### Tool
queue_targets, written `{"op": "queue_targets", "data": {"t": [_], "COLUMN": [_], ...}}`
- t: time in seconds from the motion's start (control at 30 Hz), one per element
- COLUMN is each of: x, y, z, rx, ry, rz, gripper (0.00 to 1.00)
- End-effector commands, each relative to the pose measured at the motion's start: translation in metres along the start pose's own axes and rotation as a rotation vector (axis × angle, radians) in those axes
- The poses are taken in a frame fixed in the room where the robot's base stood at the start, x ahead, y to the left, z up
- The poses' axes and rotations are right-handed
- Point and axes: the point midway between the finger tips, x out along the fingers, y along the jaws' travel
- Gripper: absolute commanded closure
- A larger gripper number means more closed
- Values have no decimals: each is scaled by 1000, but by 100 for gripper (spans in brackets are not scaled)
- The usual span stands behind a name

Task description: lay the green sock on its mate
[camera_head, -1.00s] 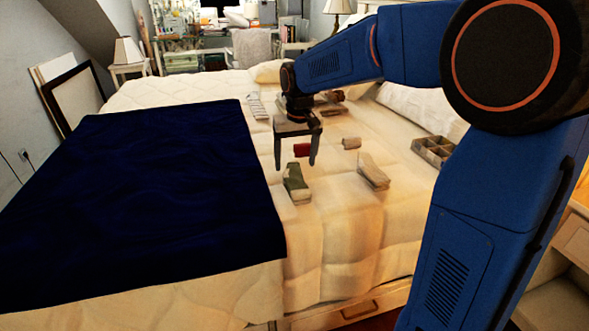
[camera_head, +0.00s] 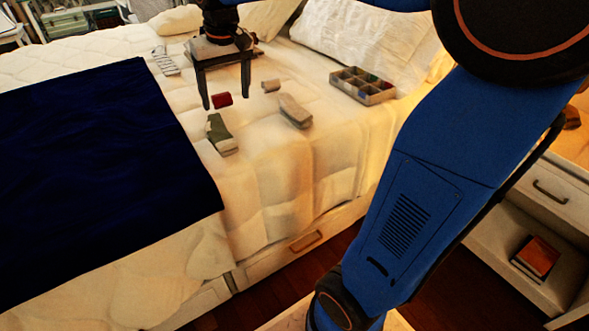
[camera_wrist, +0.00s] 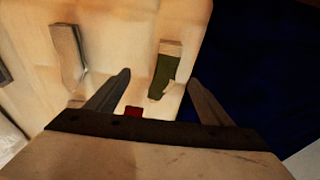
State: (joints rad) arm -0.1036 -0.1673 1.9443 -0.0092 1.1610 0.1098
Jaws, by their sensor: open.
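The green sock (camera_head: 220,134) lies on the cream bedspread beside the navy blanket, with a pale end toward the near side. In the wrist view it also shows (camera_wrist: 164,76), between and beyond the open fingers. My gripper (camera_head: 226,101) is open and empty, pointing down above the bed, slightly farther back than the green sock. It also shows in the wrist view (camera_wrist: 160,77). A light grey-beige sock (camera_head: 295,111) lies to the right, and it shows in the wrist view (camera_wrist: 68,56). I cannot tell which item is the green sock's mate.
A small red roll (camera_head: 222,100) lies near my fingers, and a tan roll (camera_head: 271,86) is to its right. A divided box (camera_head: 362,86) stands by the pillow. The navy blanket (camera_head: 95,180) covers the left side. Bare bedspread lies in front of the socks.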

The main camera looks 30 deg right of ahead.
Motion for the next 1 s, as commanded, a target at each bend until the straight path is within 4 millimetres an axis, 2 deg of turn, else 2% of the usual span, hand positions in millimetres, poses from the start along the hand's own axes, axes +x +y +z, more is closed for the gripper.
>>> {"op": "queue_targets", "data": {"t": [0.03,0.33,0.7,0.9,1.0], "x": [-4,-6,22,41,47], "y": [5,26,44,48,50], "z": [19,115,230,271,281], "rx": [2,-1,-6,-8,-9], "ry": [14,86,173,206,214], "rz": [0,0,6,11,12], "gripper": [26,26,26,26,26]}}
